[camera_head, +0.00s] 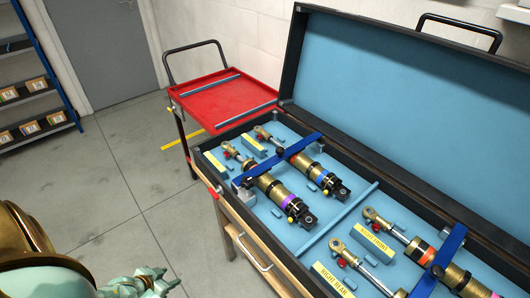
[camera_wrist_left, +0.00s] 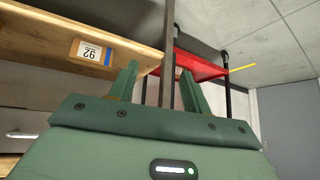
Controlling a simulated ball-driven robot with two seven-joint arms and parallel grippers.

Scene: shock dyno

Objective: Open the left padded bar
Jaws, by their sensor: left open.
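The left padded bar (camera_head: 278,161) is blue and lies across the two left shocks (camera_head: 280,195) in the open case. Its near end sits at a grey metal bracket (camera_head: 243,190). A second blue bar (camera_head: 438,264) crosses the right pair of shocks. My left gripper (camera_head: 150,281) is at the bottom left of the head view, out over the floor and well apart from the case and the bar. In the left wrist view its two fingers (camera_wrist_left: 163,88) are spread with nothing held between them. The bar is not visible in that view. My right gripper is out of view.
The case's lid (camera_head: 390,80) stands open at the back. A red cart (camera_head: 227,98) is beyond the case's left end. A wooden bench (camera_head: 255,238) carries the case; its edge with a label (camera_wrist_left: 91,52) shows in the wrist view. The floor (camera_head: 120,170) at left is clear.

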